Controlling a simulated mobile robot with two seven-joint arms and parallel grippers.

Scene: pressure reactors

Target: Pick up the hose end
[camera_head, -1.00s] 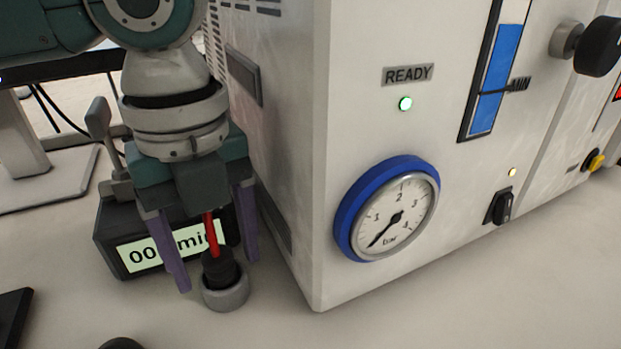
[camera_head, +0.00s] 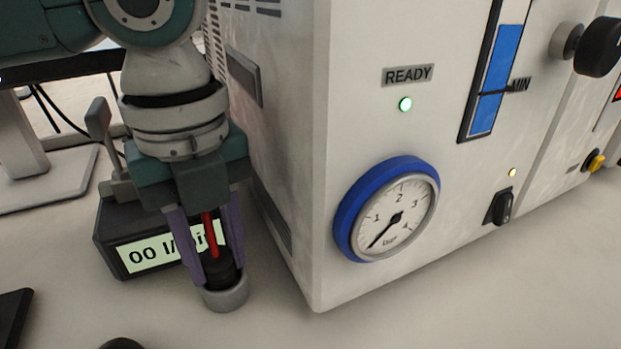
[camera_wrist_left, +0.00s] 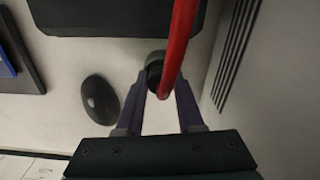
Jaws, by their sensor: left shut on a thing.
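The hose end is a black fitting (camera_head: 222,268) with a red hose (camera_head: 211,238) rising from it. It stands upright in a grey round holder (camera_head: 226,295) on the table. My left gripper (camera_head: 221,280) points down over it, its purple fingers closed on both sides of the black fitting. In the left wrist view the red hose (camera_wrist_left: 178,45) runs up past the camera, and the fitting (camera_wrist_left: 154,74) sits between the fingertips. My right gripper is in neither view.
A black box with a display (camera_head: 150,253) stands just behind and left of the holder. The large white machine (camera_head: 290,150) with a blue-rimmed gauge (camera_head: 390,212) stands close on the right. A black mouse (camera_wrist_left: 101,99) lies nearby on the table.

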